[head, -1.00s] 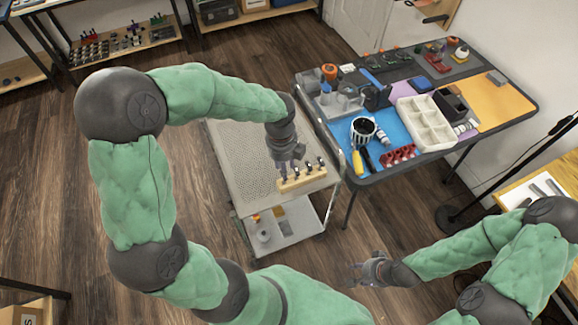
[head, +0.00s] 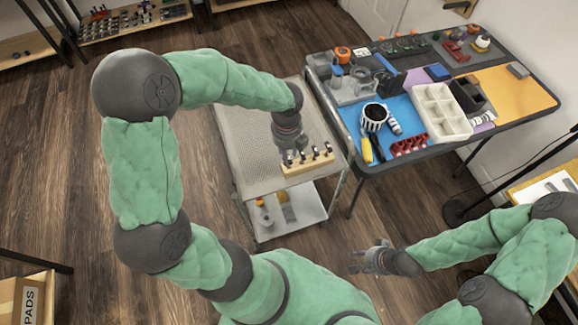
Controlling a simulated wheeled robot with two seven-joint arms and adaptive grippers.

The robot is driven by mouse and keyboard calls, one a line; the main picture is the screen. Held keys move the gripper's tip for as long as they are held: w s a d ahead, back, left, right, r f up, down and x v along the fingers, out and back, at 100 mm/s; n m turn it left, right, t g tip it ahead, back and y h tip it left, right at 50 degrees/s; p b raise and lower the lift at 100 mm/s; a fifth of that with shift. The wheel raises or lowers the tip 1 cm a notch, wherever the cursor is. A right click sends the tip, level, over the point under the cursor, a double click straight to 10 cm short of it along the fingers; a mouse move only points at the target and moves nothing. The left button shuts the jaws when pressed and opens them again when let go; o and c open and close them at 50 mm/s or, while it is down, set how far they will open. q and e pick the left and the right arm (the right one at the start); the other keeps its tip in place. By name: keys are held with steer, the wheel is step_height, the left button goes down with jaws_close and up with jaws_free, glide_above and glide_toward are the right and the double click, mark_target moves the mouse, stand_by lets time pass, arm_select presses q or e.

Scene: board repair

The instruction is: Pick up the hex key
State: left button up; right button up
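A light wooden block (head: 308,166) stands near the front right of the cart's top. Several small dark-topped tools stand upright in a row in it; they are too small to tell which is the hex key. My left gripper (head: 290,158) points down at the left end of this row, at or just above the leftmost tools. Its fingertips overlap them, so I cannot tell whether it is open or holds anything. My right gripper (head: 362,261) is in free space to the front right of the cart, with fingers apart and empty.
The block is on a grey perforated cart (head: 246,165) with a lower shelf. Floor in front of the cart is clear.

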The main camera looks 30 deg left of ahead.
arm_select(q)
step_height(320, 180, down, 3)
steer(key=shift+f+b, duration=0.2)
steer(key=shift+b, duration=0.5)
jaws_close()
steer(key=shift+r, duration=0.15)
